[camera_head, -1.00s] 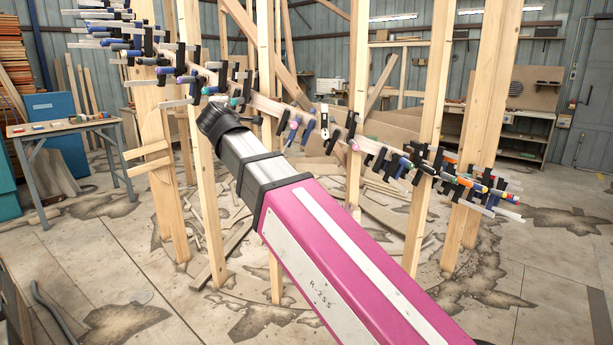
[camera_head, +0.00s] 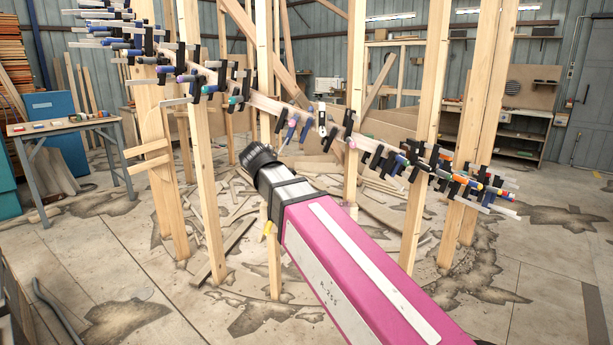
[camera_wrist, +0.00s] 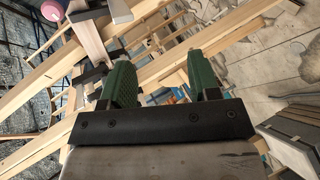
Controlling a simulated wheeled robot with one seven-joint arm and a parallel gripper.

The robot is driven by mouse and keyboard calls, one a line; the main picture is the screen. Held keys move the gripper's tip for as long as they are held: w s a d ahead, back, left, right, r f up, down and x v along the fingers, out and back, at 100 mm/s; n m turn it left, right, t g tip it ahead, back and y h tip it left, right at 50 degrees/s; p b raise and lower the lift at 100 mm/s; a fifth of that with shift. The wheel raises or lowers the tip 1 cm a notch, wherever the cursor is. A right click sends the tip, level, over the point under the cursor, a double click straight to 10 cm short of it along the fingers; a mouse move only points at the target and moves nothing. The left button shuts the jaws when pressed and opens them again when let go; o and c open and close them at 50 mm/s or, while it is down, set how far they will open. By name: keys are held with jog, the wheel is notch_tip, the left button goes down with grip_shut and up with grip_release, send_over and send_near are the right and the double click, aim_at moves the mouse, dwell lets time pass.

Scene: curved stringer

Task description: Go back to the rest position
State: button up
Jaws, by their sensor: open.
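My gripper (camera_wrist: 165,82) shows in the wrist view with two green fingers spread apart and nothing between them. In the head view my pink and grey arm reaches up from the lower right, and its black end stands in front of the wooden posts, below the clamped stringer; the fingers cannot be made out there. The curved stringer (camera_head: 262,102) runs from upper left to lower right across the posts, with many clamps along it. In the wrist view, timber and part of a dark clamp lie beyond the fingers.
Upright wooden posts (camera_head: 205,190) stand around my arm's end. A work table (camera_head: 62,127) with small coloured items stands at the left. Loose planks (camera_head: 232,250) lie on the floor. A shelf bench (camera_head: 515,120) stands at the back right. Floor at the right is open.

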jog(key=s+d+f+m+g+h, duration=0.1)
jog(key=d+f+m+g, duration=0.25)
jog(key=d+f, duration=0.7)
jog(key=s+d+f+m+g+h, duration=0.1)
jog(key=d+f+m+g, duration=0.25)
jog(key=d+f, duration=0.7)
jog(key=s+d+f+m+g, duration=0.2)
jog(key=s+d+f, duration=0.2)
jog(key=f, duration=0.3)
jog(key=s+d+f+m+g+y, duration=0.1)
jog(key=s+d+f+m+g, duration=0.1)
jog(key=s+f, duration=0.3)
jog(key=s+d+f+m+g+y, duration=0.1)
jog(key=s+d+f+m+g, duration=0.2)
jog(key=f, duration=0.8)
jog(key=s+d+m, duration=0.1)
jog(key=s+d, duration=0.1)
jog(key=shift+s+d, duration=0.3)
jog(key=shift+s, duration=0.05)
jog(key=shift+c, duration=0.3)
